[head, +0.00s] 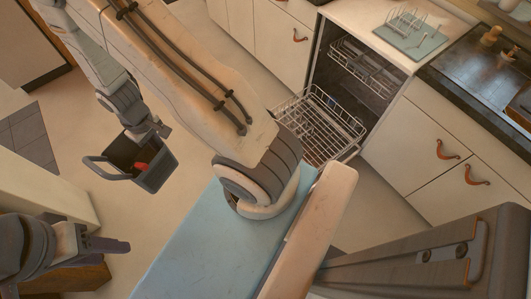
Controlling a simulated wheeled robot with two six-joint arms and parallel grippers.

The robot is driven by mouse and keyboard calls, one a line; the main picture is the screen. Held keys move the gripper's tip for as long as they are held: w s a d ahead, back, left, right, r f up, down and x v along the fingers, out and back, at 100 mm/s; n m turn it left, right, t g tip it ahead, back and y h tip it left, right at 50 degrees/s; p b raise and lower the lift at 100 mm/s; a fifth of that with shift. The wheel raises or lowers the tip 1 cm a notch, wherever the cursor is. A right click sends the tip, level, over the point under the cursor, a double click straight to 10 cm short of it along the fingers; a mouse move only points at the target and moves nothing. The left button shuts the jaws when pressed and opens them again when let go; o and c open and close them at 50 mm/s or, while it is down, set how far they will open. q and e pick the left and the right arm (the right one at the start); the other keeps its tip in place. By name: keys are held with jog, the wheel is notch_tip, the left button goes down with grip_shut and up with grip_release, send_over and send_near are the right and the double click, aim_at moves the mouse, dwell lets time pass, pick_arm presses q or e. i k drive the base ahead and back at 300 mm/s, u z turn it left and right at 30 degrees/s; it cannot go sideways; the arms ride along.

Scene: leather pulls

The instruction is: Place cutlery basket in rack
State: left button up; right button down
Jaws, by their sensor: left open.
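The dark grey cutlery basket (155,181) has a looped handle at its left and something red inside. It appears to hang above the floor. My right gripper (157,133), on the arm folding down from the top left, is at the basket's upper rim and appears shut on it; its fingertips are hard to see. My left gripper (115,245) is at the lower left, open and empty, apart from the basket. The wire lower rack (318,125) is pulled out of the open dishwasher, right of the basket and well apart from it.
The dishwasher's upper rack (365,68) sits inside. A drying rack (408,28) on a blue mat stands on the counter above. Cabinets with leather pulls (447,150) flank the dishwasher. A brown wooden piece (75,280) lies below my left gripper. Floor (200,150) between basket and cabinets is clear.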

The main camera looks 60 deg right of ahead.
aim_at(313, 158)
jog(key=u, duration=1.45)
jog(key=k, duration=1.5)
jog(key=z, duration=2.5)
jog(key=i, duration=0.5)
jog(key=z, duration=0.05)
